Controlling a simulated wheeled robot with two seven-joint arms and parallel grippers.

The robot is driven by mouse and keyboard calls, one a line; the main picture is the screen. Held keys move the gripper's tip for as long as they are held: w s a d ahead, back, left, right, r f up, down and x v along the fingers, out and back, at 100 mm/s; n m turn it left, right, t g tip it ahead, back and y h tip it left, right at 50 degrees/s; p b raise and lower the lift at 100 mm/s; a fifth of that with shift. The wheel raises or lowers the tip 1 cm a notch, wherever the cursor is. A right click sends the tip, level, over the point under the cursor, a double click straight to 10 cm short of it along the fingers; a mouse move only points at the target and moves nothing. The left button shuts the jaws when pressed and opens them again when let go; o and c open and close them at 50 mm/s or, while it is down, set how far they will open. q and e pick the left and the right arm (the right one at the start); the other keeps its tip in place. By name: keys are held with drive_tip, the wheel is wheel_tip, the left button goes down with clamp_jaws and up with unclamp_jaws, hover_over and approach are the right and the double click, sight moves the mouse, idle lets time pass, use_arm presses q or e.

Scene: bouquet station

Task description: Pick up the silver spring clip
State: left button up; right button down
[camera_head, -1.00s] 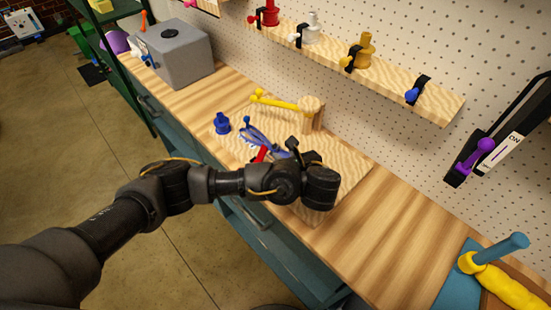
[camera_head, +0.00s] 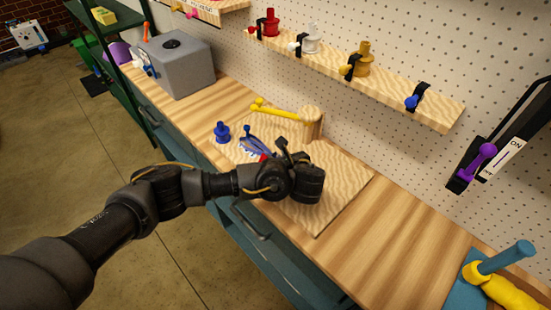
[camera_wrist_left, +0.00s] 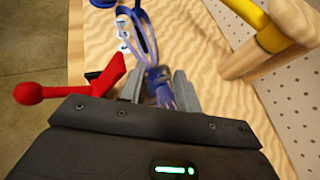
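A shiny, bluish two-armed clip (camera_head: 256,145) lies over the wooden board, and it shows larger in the left wrist view (camera_wrist_left: 147,35). It looks blue rather than plain silver; I cannot be sure it is the silver spring clip. My left gripper (camera_wrist_left: 160,90) has its grey fingers on either side of the clip's near end. The fingers stand apart, and I cannot make out firm contact. In the head view my arm covers that near end. My right gripper is not in view.
A red ball-ended lever (camera_wrist_left: 70,85) is close to the left finger. A blue spool-shaped piece (camera_head: 222,133), a yellow rod (camera_head: 275,110) and a wooden post (camera_head: 312,122) stand nearby. The wall shelf (camera_head: 390,86) holds red, silver-white and gold pieces.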

use_arm(q)
clamp_jaws()
drive_tip(key=shift+r, duration=0.1)
